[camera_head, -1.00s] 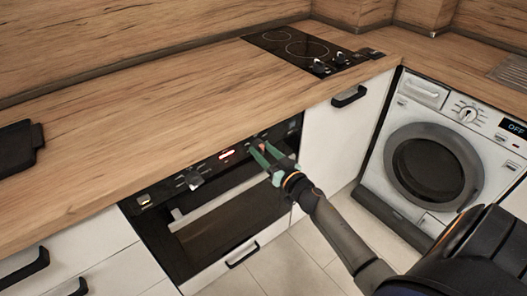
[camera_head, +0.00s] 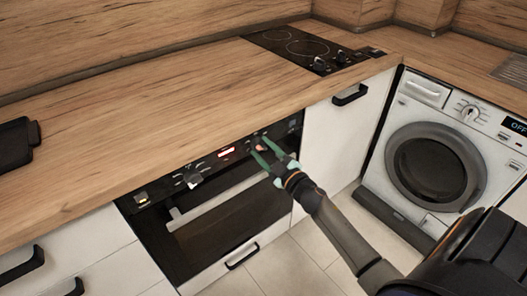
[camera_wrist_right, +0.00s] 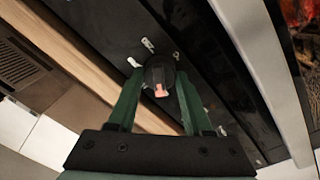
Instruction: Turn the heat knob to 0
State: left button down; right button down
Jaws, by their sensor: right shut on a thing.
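The oven's control panel (camera_head: 165,184) sits under the wooden worktop. The knob toward its right end (camera_head: 260,146) is between the fingers of my right gripper (camera_head: 263,152). In the right wrist view the dark round knob (camera_wrist_right: 158,72) with a pinkish-orange pointer mark sits between the two green fingers of my right gripper (camera_wrist_right: 155,88), which is shut on it. White marks surround the knob on the black panel; I cannot read them. A second knob (camera_head: 193,180) is on the panel's left part. My left gripper does not show.
A hob (camera_head: 300,48) with its own knobs lies in the worktop (camera_head: 150,100). The oven handle (camera_head: 215,200) runs below the panel. A washing machine (camera_head: 435,165) stands at right. A dark tray (camera_head: 15,145) lies at left.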

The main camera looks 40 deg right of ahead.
jog(key=n, duration=0.3)
jog(key=shift+f+b, duration=0.1)
jog(key=shift+b, duration=0.2)
jog(key=n, duration=0.2)
jog(key=shift+n+y+b, duration=0.3)
jog(key=shift+n+b, duration=0.05)
jog(key=shift+n, duration=0.05)
jog(key=n, duration=0.3)
jog(key=shift+b, duration=0.4)
jog(key=shift+n, duration=1.4)
jog(key=shift+c, duration=1.6)
grip_release()
jog(key=s, duration=1.2)
jog(key=shift+s+d+f+b, duration=0.25)
jog(key=shift+s+d+b, duration=0.05)
jog(key=shift+d+b, duration=0.1)
